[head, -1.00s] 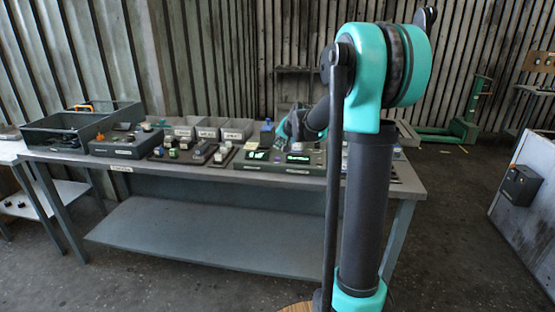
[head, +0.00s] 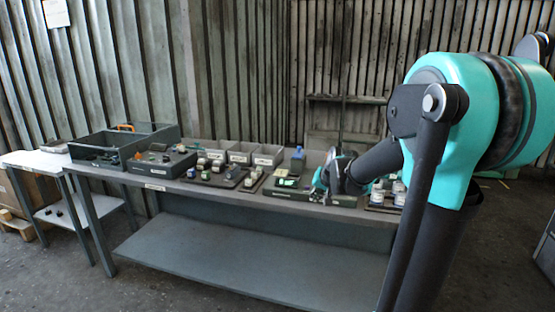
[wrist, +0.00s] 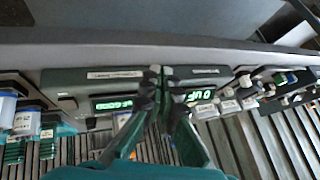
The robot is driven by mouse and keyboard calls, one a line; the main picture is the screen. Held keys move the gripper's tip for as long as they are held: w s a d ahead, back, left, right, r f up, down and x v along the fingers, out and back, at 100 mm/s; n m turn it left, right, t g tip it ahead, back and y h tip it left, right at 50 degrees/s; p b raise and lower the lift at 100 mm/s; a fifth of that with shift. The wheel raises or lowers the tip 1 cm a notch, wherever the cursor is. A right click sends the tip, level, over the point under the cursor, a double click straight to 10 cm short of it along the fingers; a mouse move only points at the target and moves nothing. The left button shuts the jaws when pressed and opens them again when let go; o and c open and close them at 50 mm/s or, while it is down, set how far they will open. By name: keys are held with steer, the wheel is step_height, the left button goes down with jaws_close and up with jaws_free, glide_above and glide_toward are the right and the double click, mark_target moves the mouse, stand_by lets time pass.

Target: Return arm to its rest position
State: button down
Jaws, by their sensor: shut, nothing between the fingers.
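My gripper (wrist: 160,85) is in the wrist view, its two dark fingers close together with nothing between them. It is in front of a dark green instrument box (wrist: 75,80) with lit green digits. In the head view my gripper (head: 320,187) is small and partly hidden at the end of my arm, over the right part of the workbench (head: 345,212). My teal and dark grey arm fills the right side of the head view. Whether the fingertips touch the box cannot be told.
The bench holds a dark open crate (head: 95,142), grey bins (head: 240,153), a tray of small parts (head: 215,175) and a blue item (head: 298,160). White and blue containers (wrist: 25,120) stand beside the instrument box. A small white table (head: 35,160) adjoins the bench's left end.

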steer(key=s+d+f+n+g, duration=0.1)
steer(key=s+f, duration=0.3)
steer(key=s, duration=0.5)
steer(key=s+d+f+n+g+h, duration=0.1)
steer(key=s+f, duration=0.4)
steer(key=s, duration=0.4)
steer(key=s+d+f+n+g+h, duration=0.1)
steer(key=s+f, duration=0.3)
steer(key=s, duration=0.5)
steer(key=shift+s+f, duration=0.3)
steer(key=shift+f, duration=0.05)
steer(key=shift+w+d, duration=0.1)
